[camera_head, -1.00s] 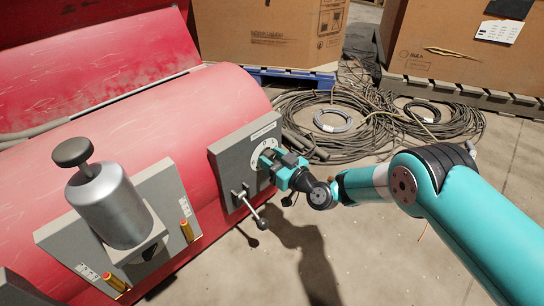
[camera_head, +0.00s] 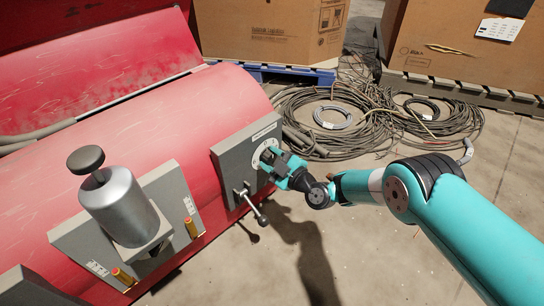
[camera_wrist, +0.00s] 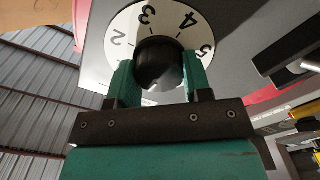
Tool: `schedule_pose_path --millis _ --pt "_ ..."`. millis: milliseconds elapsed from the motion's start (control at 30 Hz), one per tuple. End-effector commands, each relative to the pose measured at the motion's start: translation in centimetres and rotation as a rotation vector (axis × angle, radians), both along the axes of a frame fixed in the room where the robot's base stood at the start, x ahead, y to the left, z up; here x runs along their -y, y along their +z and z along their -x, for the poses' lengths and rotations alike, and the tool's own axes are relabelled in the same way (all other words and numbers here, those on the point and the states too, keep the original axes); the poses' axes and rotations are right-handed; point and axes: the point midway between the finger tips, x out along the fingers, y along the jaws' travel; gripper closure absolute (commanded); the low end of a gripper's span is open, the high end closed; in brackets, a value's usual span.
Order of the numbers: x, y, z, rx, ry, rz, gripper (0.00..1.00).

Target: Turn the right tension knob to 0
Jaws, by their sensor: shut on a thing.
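The right tension knob (camera_wrist: 159,62) is a black round knob in the wrist view, in front of a white dial (camera_wrist: 125,22) with black numbers. The numbers 2, 3, 4 and 5 show; the rest of the dial is hidden or out of view. My gripper (camera_wrist: 160,80) is shut on the knob, one teal finger on each side. In the head view my gripper (camera_head: 272,162) reaches the dial on a grey panel (camera_head: 232,162) on the red machine and mostly hides the knob. I cannot tell which number the knob points to.
A lever with a black ball end (camera_head: 262,219) sticks out just below my gripper. A metal cylinder with a black knob (camera_head: 120,208) stands at the left. Coiled cables (camera_head: 310,135) lie on the floor behind, before cardboard boxes (camera_head: 270,30). The floor at the front right is clear.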

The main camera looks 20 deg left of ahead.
Motion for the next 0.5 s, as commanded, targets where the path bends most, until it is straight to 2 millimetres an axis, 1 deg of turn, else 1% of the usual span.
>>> schedule_pose_path --millis 200,500 --pt "0.05 -0.13 -0.04 0.044 -0.001 0.021 0.79" --pt "0.05 -0.17 -0.05 0.055 -0.001 0.026 0.78"
